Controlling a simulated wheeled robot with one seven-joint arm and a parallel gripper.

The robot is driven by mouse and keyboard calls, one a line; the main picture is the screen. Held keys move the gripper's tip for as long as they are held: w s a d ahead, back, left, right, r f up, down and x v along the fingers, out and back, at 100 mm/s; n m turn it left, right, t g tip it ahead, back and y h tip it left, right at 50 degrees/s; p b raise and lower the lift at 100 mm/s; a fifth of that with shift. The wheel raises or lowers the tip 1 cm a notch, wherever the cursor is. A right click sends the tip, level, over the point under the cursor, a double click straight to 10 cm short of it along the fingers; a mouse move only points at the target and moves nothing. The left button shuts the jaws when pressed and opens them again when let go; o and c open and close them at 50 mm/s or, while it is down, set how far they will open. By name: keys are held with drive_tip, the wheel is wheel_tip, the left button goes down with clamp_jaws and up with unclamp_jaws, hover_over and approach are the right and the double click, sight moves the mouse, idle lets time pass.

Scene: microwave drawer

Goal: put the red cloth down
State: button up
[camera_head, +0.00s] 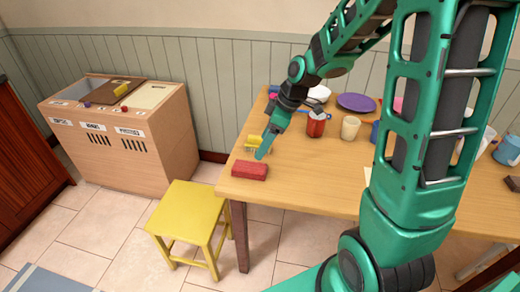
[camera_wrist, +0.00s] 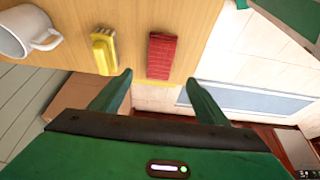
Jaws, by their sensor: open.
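The red cloth (camera_head: 250,170) lies as a folded block on the wooden table (camera_head: 300,190), near its left front corner. It also shows in the wrist view (camera_wrist: 161,56), ahead of the fingers and a little right of the yellow object. My gripper (camera_head: 263,152) is just behind and above the cloth in the head view. In the wrist view my gripper (camera_wrist: 158,88) has its two fingers spread apart with nothing between them. The cloth appears apart from both fingers.
A yellow object (camera_wrist: 104,50) lies beside the cloth. A white mug (camera_wrist: 28,32), a red container (camera_head: 316,126), a beige cup (camera_head: 350,128) and a purple plate (camera_head: 356,102) stand farther along the table. A yellow stool (camera_head: 188,212) stands by the table's left end, near a wooden cabinet (camera_head: 124,130).

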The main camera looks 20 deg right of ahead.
drive_tip(key=s+d+r+m+g+h, duration=0.1)
drive_tip(key=s+d+m, duration=0.3)
drive_tip(key=s, duration=0.5)
drive_tip(key=s+d+r+m+g+h, duration=0.1)
drive_tip(key=s+d+r+m, duration=0.3)
drive_tip(key=s+m, duration=0.3)
drive_tip(key=s+d+r+m+h, duration=0.1)
drive_tip(key=s+d+m, duration=0.4)
drive_tip(key=s, duration=0.7)
drive_tip(key=shift+s+r+m+g, duration=0.25)
drive_tip(key=shift+r+m+g, duration=0.15)
drive_tip(key=shift+r+m, duration=0.25)
drive_tip(key=shift+w+f+h, duration=0.25)
drive_tip(key=shift+w+h, duration=0.05)
drive_tip(key=shift+w, duration=0.3)
